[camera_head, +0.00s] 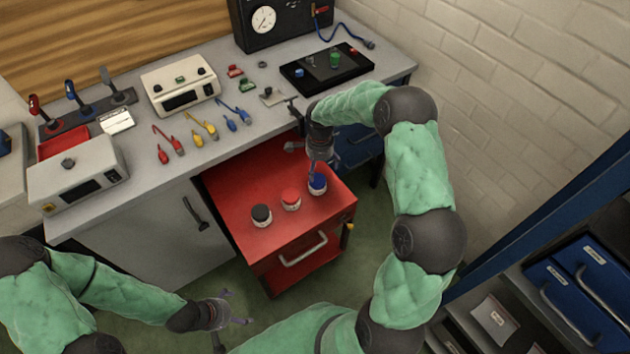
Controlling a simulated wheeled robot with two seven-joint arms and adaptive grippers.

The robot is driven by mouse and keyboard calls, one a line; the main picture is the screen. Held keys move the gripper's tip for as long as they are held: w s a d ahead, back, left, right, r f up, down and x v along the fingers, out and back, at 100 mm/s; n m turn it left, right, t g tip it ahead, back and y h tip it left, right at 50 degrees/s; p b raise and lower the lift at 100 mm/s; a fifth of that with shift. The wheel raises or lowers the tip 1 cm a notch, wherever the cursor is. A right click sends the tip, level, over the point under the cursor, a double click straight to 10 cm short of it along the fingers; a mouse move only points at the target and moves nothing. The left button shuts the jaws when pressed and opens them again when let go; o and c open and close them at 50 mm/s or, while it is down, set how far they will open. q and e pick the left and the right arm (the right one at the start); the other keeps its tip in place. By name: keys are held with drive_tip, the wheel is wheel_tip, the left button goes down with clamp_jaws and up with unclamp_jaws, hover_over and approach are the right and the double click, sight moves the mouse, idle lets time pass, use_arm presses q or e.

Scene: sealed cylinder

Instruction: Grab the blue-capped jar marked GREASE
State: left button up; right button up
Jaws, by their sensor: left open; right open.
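The blue-capped jar (318,184) stands upright on the red drawer cabinet (235,197), at the right end of a row of jars. Its label is too small to read. A red-capped jar (291,198) and a black-capped jar (261,215) stand to its left. My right gripper (312,173) is open and points down just above and behind the blue cap. One finger overlaps the cap in the picture, and I cannot tell whether it touches. My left gripper (238,308) is open and empty, low in front of the cabinets, away from the jars.
The grey workbench (225,115) behind holds cables, a white meter box (180,85), levers and a black tray (327,68). The bench edge is close behind my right gripper. A blue drawer unit (580,285) stands at the right. Green floor is open around the red cabinet's front.

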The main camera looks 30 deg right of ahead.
sight(317, 179)
wheel_tip(317, 179, down, 5)
drive_tip(key=shift+a+r+b, duration=0.1)
drive_tip(key=shift+r+b, duration=0.1)
drive_tip(key=shift+b, duration=0.4)
drive_tip(key=f, duration=0.1)
drive_tip(key=f+b, duration=0.1)
drive_tip(key=f, duration=0.1)
drive_tip(key=f+b, duration=0.1)
drive_tip(key=f, duration=0.1)
drive_tip(key=shift+s+a, duration=0.1)
drive_tip(key=shift+a, duration=0.25)
drive_tip(key=c, duration=1.3)
